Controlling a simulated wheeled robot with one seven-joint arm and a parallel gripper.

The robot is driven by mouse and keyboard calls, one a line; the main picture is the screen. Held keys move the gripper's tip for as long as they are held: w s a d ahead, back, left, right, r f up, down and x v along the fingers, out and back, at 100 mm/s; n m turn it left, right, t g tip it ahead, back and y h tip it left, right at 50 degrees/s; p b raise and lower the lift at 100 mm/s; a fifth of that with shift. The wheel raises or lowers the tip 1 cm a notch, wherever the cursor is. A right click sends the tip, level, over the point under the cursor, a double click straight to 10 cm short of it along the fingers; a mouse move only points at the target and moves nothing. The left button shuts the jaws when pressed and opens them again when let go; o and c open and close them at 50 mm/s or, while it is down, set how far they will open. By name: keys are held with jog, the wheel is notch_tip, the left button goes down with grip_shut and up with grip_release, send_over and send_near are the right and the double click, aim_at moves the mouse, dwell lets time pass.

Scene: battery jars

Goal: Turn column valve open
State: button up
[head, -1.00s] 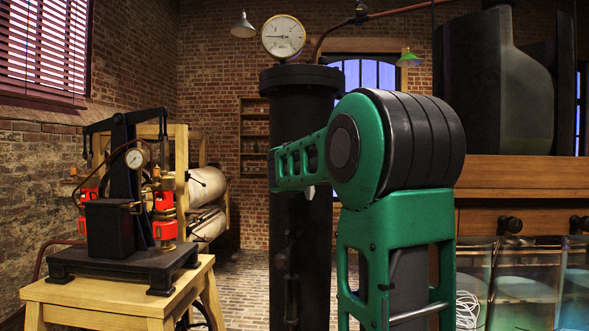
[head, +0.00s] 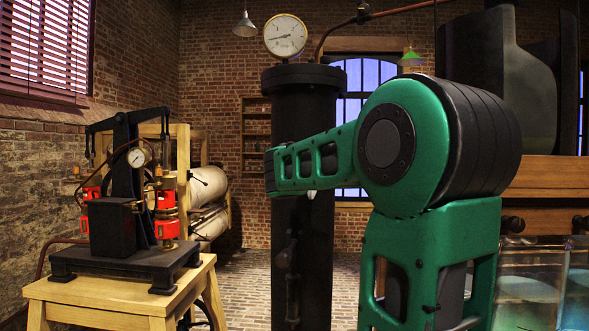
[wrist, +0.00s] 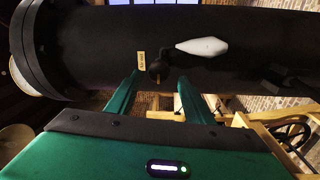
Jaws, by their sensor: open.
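The black column (head: 303,240) stands upright in the middle of the head view, with a round gauge (head: 285,36) on top. In the wrist view the column (wrist: 100,48) lies across the picture. In the head view my arm hides the gripper.
A wooden table (head: 125,305) with a black press stands at the left. Glass jars (head: 530,290) stand at the right, partly behind my arm. In the wrist view, wooden framing (wrist: 250,120) shows behind the column. Brick floor shows between the table and column.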

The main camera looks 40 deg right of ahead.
jog(key=v, duration=0.6)
jog(key=shift+a+f, duration=0.1)
dwell(0.4)
